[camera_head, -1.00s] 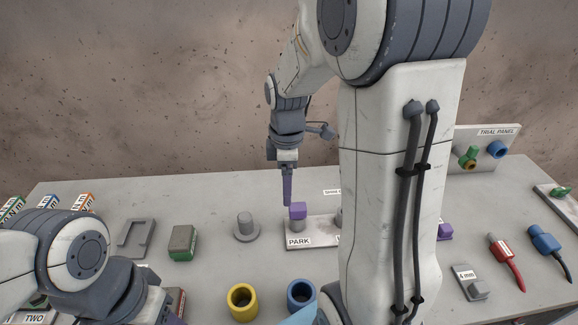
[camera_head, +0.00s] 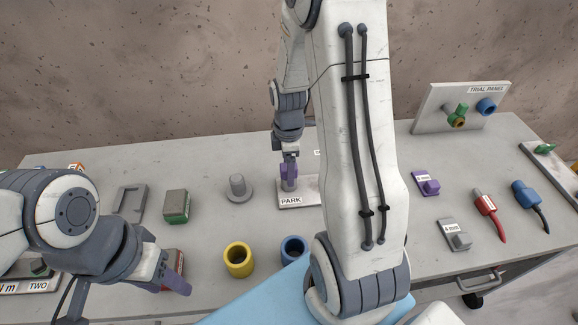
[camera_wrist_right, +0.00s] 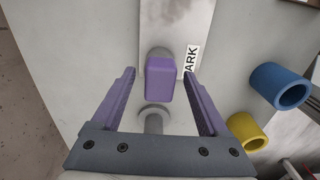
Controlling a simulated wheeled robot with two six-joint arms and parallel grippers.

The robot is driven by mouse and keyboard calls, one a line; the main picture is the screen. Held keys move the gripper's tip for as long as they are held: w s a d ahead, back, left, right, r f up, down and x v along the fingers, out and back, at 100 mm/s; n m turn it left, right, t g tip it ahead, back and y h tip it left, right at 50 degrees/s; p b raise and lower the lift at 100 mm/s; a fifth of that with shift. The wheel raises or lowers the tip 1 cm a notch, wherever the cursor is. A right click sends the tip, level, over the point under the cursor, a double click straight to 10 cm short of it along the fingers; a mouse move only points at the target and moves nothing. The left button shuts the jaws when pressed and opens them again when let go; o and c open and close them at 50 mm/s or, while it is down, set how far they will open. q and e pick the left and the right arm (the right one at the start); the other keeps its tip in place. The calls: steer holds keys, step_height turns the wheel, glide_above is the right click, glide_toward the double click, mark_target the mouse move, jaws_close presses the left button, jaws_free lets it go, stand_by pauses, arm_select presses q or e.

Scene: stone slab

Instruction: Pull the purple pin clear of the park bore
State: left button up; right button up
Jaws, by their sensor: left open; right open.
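The purple pin's blocky head (camera_wrist_right: 160,82) shows between my right gripper's purple fingers (camera_wrist_right: 161,74) in the right wrist view, with a gap visible on both sides. A grey part of the pin or its seat shows just beyond the head. It stands on the plate marked PARK (camera_head: 312,190); the bore is hidden. In the head view my right gripper (camera_head: 289,172) is down at the pin, and the two purples blend together.
A round grey peg (camera_head: 238,187) stands left of the plate. A yellow ring (camera_head: 238,259) and a blue ring (camera_head: 292,250) stand in front. My right arm hides the plate's right part. The trial panel (camera_head: 432,104) stands at the back right.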

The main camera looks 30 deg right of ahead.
steer(key=shift+c, duration=0.3)
jaws_close()
steer(key=shift+r+p, duration=2.65)
steer(key=shift+r, duration=0.25)
step_height(320, 180, up, 6)
steer(key=p, duration=0.5)
steer(key=shift+d, duration=0.1)
